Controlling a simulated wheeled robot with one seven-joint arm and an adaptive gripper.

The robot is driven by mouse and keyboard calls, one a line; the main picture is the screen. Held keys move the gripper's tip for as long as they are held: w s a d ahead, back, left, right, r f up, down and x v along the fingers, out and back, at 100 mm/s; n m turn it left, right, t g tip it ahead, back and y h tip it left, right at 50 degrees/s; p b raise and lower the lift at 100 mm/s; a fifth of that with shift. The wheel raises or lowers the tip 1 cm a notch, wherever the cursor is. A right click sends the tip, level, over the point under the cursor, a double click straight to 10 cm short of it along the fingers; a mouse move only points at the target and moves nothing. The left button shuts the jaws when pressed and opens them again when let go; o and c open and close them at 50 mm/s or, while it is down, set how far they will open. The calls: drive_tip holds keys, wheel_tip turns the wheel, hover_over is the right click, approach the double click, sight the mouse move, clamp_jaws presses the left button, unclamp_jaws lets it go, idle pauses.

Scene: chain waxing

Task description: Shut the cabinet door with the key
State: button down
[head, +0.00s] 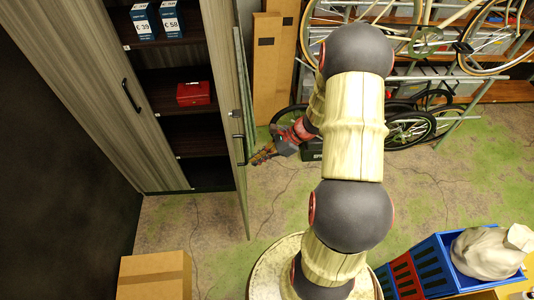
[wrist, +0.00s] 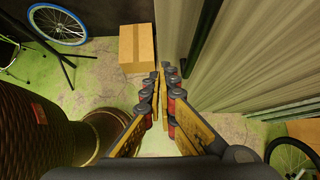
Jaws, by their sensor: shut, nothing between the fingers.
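The cabinet (head: 150,110) stands at the left with its right door (head: 243,190) swung open, seen nearly edge-on. The left door (head: 90,65) is shut and has a dark handle. A small light fitting, perhaps the lock or key (head: 236,114), shows on the open door above its handle (head: 239,138); it is too small to tell. My gripper (head: 255,159) is shut and empty beside the right, outer face of the open door. In the wrist view my gripper (wrist: 164,70) points along a pale panel (wrist: 225,70). I cannot tell whether it touches the door.
The shelves hold a red box (head: 193,94) and blue boxes (head: 158,20). A cardboard box (head: 155,275) stands on the floor in front of the cabinet and shows in the wrist view (wrist: 136,47). Bicycles (head: 410,125) stand at the back; blue crates (head: 432,262) at lower right.

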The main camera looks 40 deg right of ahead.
sight(246, 162)
drive_tip(key=shift+w+a+f, duration=0.1)
drive_tip(key=shift+w+a, duration=0.45)
drive_tip(key=shift+a, duration=0.35)
drive_tip(key=shift+w+a, duration=0.55)
drive_tip(key=shift+a, duration=0.3)
drive_tip(key=shift+a, duration=0.1)
